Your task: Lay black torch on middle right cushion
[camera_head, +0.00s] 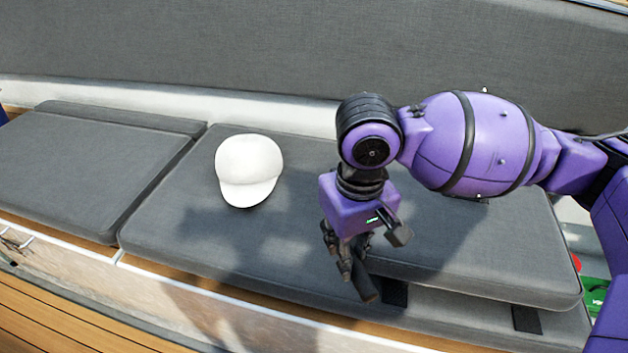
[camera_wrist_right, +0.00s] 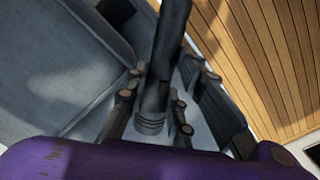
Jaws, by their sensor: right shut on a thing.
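My right gripper (camera_head: 350,268) is shut on the black torch (camera_head: 363,287), a dark cylinder. In the head view the torch tilts down from the fingers near the front edge of the large grey cushion (camera_head: 300,235). Whether it touches the cushion is unclear. In the right wrist view the torch (camera_wrist_right: 168,60) runs up between the fingers, with a ribbed end near the palm. My left gripper is not in view.
A white cap (camera_head: 248,168) lies on the large cushion, left of my gripper. Another grey cushion (camera_head: 75,165) lies to the left. A lower pad (camera_head: 455,310) with black straps shows in front. Green and red items (camera_head: 597,290) are at the right edge.

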